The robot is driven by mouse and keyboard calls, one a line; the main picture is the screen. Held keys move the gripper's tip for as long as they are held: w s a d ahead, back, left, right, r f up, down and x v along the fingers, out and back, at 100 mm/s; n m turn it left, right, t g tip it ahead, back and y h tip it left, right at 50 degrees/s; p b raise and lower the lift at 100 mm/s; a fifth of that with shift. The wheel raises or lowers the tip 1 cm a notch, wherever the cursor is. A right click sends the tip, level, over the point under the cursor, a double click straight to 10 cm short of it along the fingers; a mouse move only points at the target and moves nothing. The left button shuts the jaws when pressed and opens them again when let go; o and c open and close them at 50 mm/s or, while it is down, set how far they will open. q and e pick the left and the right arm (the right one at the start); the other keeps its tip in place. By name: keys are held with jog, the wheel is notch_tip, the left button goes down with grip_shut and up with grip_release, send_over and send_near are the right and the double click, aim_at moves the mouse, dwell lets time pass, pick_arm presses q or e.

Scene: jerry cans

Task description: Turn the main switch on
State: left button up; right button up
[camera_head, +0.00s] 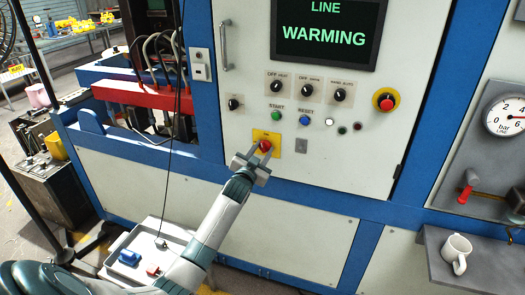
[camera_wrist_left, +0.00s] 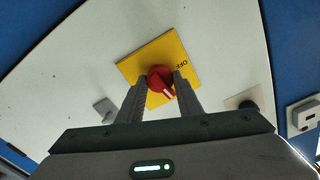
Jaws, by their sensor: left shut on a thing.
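The main switch is a red round knob (camera_head: 265,146) on a yellow plate (camera_head: 274,137) low on the white cabinet door. In the left wrist view the knob (camera_wrist_left: 160,77) has a white pointer line at its lower right, and "OFF" is printed on the plate (camera_wrist_left: 181,55) to its upper right. My left gripper (camera_head: 257,152) is at the knob, with one finger on each side of it, shut on it. It also shows in the left wrist view (camera_wrist_left: 160,88). The screen (camera_head: 328,30) above reads "LINE WARMING". My right gripper is not in view.
Above the switch are green START (camera_head: 277,117) and blue RESET (camera_head: 304,120) buttons, several black selector knobs, and a red emergency button (camera_head: 386,102) on yellow.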

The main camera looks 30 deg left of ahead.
pick_arm(q)
jog(key=shift+m, duration=1.2)
jog(key=o, duration=1)
jog(key=shift+o, duration=0.2)
jog(key=shift+s, duration=0.15)
